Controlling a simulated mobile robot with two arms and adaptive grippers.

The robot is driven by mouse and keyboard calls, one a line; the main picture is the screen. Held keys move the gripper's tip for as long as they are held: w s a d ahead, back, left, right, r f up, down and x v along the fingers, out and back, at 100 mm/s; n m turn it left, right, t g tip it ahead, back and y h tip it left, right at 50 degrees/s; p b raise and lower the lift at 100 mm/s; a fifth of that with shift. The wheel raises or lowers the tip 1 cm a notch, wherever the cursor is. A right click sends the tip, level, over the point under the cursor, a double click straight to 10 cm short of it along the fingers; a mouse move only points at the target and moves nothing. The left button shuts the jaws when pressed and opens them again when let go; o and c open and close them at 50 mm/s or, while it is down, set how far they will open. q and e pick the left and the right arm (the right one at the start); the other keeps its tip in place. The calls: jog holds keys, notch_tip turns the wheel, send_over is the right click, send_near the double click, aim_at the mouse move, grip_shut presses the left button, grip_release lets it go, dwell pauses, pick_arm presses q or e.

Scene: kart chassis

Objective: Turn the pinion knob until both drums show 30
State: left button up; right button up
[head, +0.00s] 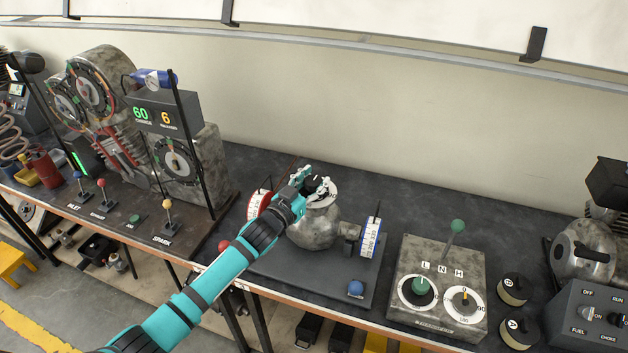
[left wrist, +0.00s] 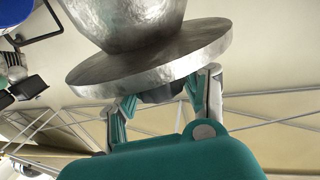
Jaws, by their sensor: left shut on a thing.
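The pinion knob (head: 314,183) is small and dark, on top of the rounded metal housing (head: 314,229). My left gripper (head: 312,181) reaches it from the front left and is shut on it. In the left wrist view the dark knob (left wrist: 163,93) sits between the two fingers, close to a wide metal disc (left wrist: 150,62). The red-edged drum (head: 259,203) is left of the housing, partly hidden by my arm. The blue-edged drum (head: 371,239) is on the right. Their numbers are too small to read surely. My right gripper is out of view.
A blue ball (head: 356,287) sits at the plate's front right, and a red ball (head: 223,246) is by my forearm. A gearbox panel with a green-topped lever (head: 458,227) stands right. An engine rig with black posts (head: 190,140) stands left.

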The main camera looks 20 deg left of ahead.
pick_arm(q)
jog(key=shift+a+m+g+h, duration=0.2)
jog(key=shift+m+g+h, duration=0.2)
jog(key=shift+m+h, duration=0.5)
jog(key=shift+f+m+g+h, duration=0.1)
jog(key=shift+m+g+h, duration=0.2)
jog(key=shift+h, duration=0.4)
jog(key=shift+w+m+g+h+b, duration=0.1)
jog(key=shift+m+g+h+b, duration=0.7)
jog(key=shift+h, duration=0.4)
jog(key=m+g+h+b, duration=0.3)
jog(key=b, duration=0.1)
jog(key=m+g+h+b, duration=0.2)
jog(key=m+g+b, duration=0.1)
jog(key=g+b, duration=0.1)
jog(key=shift+d+f+h+b, duration=0.15)
jog(key=shift+h+b, duration=0.25)
jog(key=shift+b, duration=0.1)
jog(key=shift+r+m+g+h+b, duration=0.25)
jog(key=shift+m+g+b, duration=0.25)
jog(key=shift+g+b, duration=0.3)
